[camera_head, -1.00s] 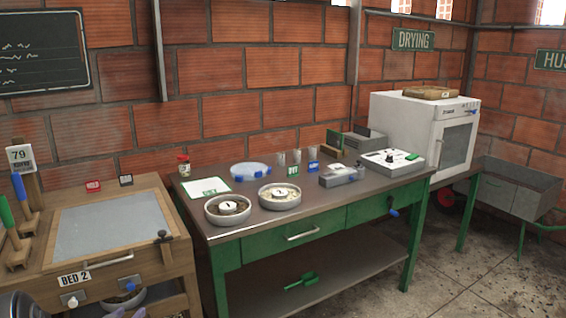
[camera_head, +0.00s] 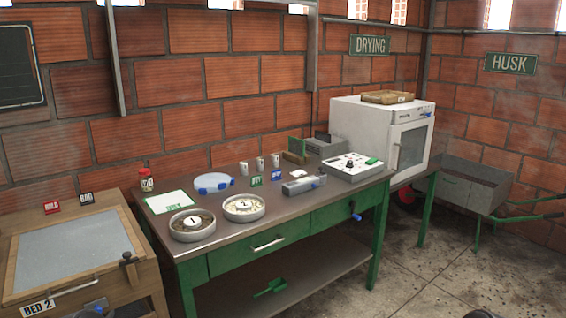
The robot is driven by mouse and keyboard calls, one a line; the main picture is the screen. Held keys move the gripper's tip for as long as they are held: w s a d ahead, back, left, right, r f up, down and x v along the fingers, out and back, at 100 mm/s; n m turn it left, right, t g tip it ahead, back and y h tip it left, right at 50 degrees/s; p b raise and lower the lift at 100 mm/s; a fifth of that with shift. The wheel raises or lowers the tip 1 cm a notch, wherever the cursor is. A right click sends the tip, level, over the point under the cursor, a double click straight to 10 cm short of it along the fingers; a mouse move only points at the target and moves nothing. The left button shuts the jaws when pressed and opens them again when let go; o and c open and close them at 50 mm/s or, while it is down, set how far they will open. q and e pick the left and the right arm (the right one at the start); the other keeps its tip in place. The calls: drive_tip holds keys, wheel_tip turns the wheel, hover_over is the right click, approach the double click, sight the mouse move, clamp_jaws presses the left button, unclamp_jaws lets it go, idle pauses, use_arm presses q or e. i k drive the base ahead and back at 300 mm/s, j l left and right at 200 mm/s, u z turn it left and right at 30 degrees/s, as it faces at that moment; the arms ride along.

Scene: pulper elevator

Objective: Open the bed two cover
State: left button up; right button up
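The bed two cover is a flat grey panel (camera_head: 75,250) in a wooden frame at the lower left of the head view. It lies shut on the wooden box. A metal bar handle (camera_head: 75,288) runs along its front edge, above the "BED 2" label (camera_head: 38,308). A dark knob or latch (camera_head: 126,258) stands at its right front corner. The lower front of the box is cut off by the picture's bottom edge.
A green table (camera_head: 240,262) stands just right of the bed, with two numbered bowls (camera_head: 192,224), a red-lidded jar (camera_head: 146,180) and a white device (camera_head: 350,166) on it. Bare floor (camera_head: 430,275) lies to the right.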

sight(9, 298)
drive_tip(key=u, duration=1.3)
